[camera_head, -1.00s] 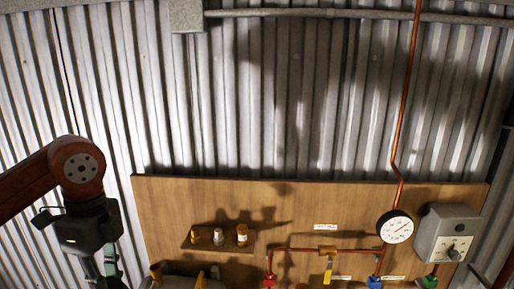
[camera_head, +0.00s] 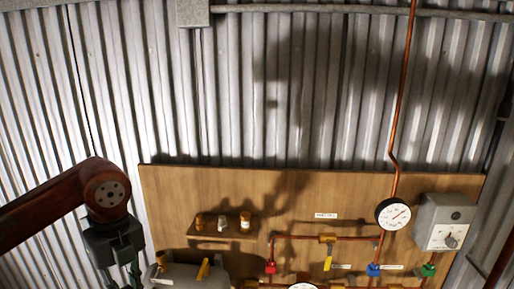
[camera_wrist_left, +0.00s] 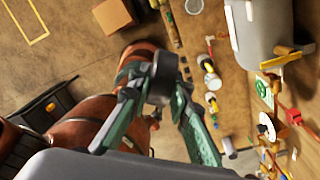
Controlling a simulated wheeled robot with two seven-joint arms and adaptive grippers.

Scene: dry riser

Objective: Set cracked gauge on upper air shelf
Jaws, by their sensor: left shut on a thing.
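My left gripper (camera_wrist_left: 158,100) is shut on a dark, round, short cylinder (camera_wrist_left: 160,78), seen in the left wrist view; it may be the cracked gauge, but no dial face or crack shows. In the head view this gripper (camera_head: 126,276) points down at the lower left, left of the wooden board, and its tips and load are unclear. A small wooden shelf (camera_head: 212,234) on the board holds small brass and silver fittings (camera_head: 223,224). It stands to the right of the gripper. I cannot tell whether it is the upper air shelf. My right gripper is not visible.
The wooden board (camera_head: 290,195) carries a white dial gauge (camera_head: 394,214), a grey box (camera_head: 444,222), copper pipes and coloured valves. A grey tank (camera_head: 195,276) stands below the shelf. The corrugated wall (camera_head: 240,100) above is clear.

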